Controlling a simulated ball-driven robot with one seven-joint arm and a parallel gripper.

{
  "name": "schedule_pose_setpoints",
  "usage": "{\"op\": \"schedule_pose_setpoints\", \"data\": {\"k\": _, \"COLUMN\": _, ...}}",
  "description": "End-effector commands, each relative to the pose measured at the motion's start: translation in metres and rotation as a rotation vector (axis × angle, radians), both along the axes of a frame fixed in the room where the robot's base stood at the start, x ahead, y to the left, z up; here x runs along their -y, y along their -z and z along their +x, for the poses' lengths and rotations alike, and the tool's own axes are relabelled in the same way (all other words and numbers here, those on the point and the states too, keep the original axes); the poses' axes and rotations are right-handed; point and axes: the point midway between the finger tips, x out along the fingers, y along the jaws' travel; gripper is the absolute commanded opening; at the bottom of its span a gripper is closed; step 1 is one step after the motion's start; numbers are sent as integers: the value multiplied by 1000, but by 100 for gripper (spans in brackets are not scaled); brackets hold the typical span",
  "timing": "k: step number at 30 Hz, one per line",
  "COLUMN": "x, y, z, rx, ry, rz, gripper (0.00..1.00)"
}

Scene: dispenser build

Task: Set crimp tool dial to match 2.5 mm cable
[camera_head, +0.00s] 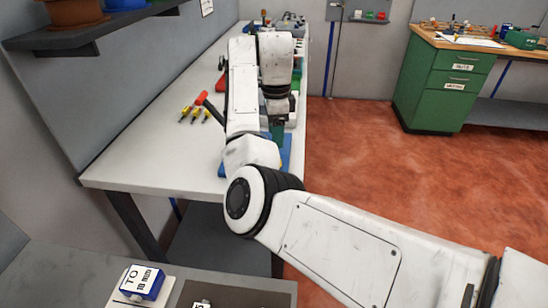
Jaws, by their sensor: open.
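My gripper (278,125) hangs pointing down at the end of my arm, over the right edge of the long white workbench (140,157). It shows small and dark, its fingertips are hard to make out, and my arm partly covers it. I see nothing clearly held in it. A blue mat or tray (285,153) shows beneath it, partly hidden by my arm. A tool with a red handle (201,98) and a dark shaft lies left of my forearm. I cannot tell whether it is the crimp tool. No dial or cable can be made out.
Several small yellow-handled tools (194,115) lie on the workbench left of my arm. A blue-and-white labelled box (142,281) stands on the near surface at lower left. A green drawer cabinet (444,88) stands at right. The red floor (400,165) between is clear.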

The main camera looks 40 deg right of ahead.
Motion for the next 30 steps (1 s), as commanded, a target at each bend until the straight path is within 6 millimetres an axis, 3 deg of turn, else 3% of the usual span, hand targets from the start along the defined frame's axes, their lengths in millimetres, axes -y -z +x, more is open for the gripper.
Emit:
{"op": "schedule_pose_setpoints", "data": {"k": 4, "x": 0, "y": 31, "z": -1, "rx": -5, "ry": 0, "rz": -1, "gripper": 62}}
{"op": "schedule_pose_setpoints", "data": {"k": 13, "x": 0, "y": 74, "z": -1, "rx": -2, "ry": -1, "rz": 0, "gripper": 62}}
{"op": "schedule_pose_setpoints", "data": {"k": 18, "x": 0, "y": 85, "z": -1, "rx": 0, "ry": -1, "rz": 0, "gripper": 62}}
{"op": "schedule_pose_setpoints", "data": {"k": 27, "x": 0, "y": 87, "z": 0, "rx": 1, "ry": -1, "rz": -1, "gripper": 62}}
{"op": "schedule_pose_setpoints", "data": {"k": 30, "x": 0, "y": 87, "z": 0, "rx": 1, "ry": -1, "rz": -1, "gripper": 52}}
